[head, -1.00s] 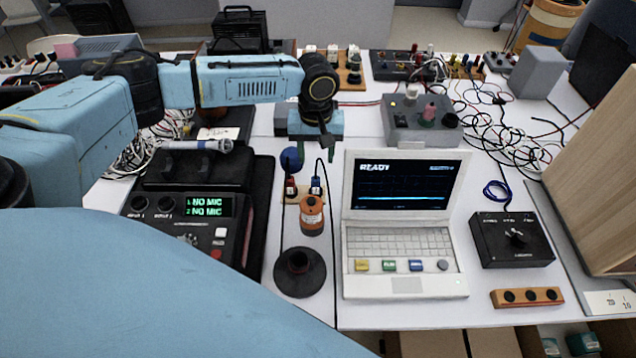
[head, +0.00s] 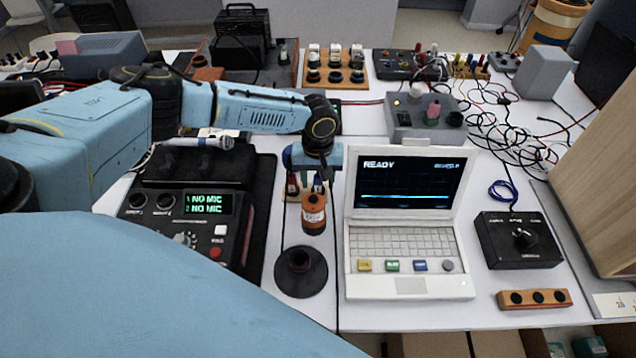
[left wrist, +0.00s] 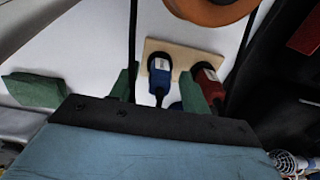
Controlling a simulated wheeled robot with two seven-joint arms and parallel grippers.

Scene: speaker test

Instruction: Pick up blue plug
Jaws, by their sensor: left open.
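The blue plug (head: 318,184) stands in a small wooden block beside the red plug (head: 292,186), partly hidden by my left gripper (head: 314,172). In the left wrist view the blue plug (left wrist: 160,76) and the red plug (left wrist: 207,80) sit side by side in the pale wooden block (left wrist: 178,58). My left gripper (left wrist: 160,92) is open. Its green fingers appear on either side of the blue plug in that view, the right one between the two plugs. I cannot tell how far down the fingers reach. My right gripper is not in view.
An orange cylinder (head: 313,213) stands just in front of the plugs, with a black round base (head: 301,271) nearer. A white laptop (head: 404,242) is close on the right. A black audio unit (head: 187,222) is on the left. Dark cables run beside the plugs.

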